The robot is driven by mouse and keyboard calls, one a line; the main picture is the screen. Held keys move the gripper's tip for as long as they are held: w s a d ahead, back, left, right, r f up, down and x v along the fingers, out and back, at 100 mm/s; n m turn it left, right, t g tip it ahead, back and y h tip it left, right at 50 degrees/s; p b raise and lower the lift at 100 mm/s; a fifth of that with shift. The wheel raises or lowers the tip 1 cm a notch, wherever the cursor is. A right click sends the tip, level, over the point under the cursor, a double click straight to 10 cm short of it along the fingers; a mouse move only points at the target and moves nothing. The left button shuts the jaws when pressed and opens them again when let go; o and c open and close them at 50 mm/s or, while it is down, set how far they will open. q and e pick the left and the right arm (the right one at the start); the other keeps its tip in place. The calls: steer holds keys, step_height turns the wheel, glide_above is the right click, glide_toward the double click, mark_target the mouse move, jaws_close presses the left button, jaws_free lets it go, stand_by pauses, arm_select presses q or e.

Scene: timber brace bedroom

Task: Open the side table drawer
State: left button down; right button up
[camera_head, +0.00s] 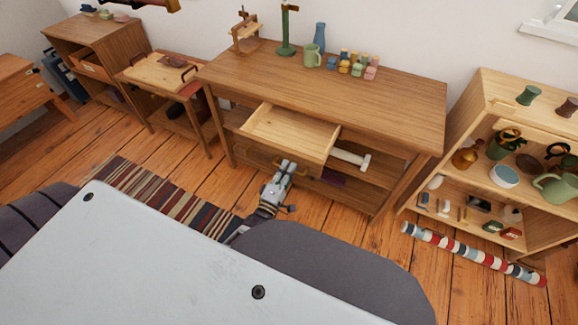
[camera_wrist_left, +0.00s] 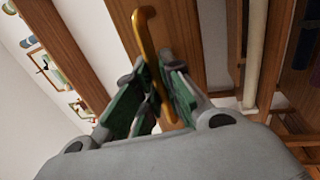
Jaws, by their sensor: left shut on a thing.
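The wooden side table (camera_head: 400,101) stands against the wall in the head view. Its pale-bottomed drawer (camera_head: 290,132) is pulled out toward me and looks empty. The brass handle (camera_wrist_left: 147,40) passes between the green-padded fingers of my left gripper (camera_wrist_left: 154,98) in the wrist view. My left gripper (camera_head: 284,168) is shut on this handle at the drawer's front, and hides part of it in the head view. My right gripper is not in view.
A vase (camera_head: 319,38), a green mug (camera_head: 312,55) and several small coloured items stand on the table top. A striped rug (camera_head: 165,200) lies at left. An open shelf (camera_head: 470,110) and a striped roll (camera_head: 470,252) are at right.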

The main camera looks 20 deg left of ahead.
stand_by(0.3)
arm_select(q)
steer(key=c, duration=1.5)
jaws_free()
steer(key=shift+s, duration=0.15)
steer(key=shift+s+a+f, duration=0.1)
steer(key=shift+s+f, duration=0.3)
steer(key=shift+s, duration=1.5)
steer(key=shift+s+a+f, duration=0.1)
steer(key=shift+s+f, duration=0.3)
steer(key=shift+s, duration=1.55)
steer(key=shift+s+a+f, duration=0.1)
steer(key=shift+s+f, duration=0.3)
steer(key=shift+s, duration=1.5)
steer(key=shift+d, duration=0.1)
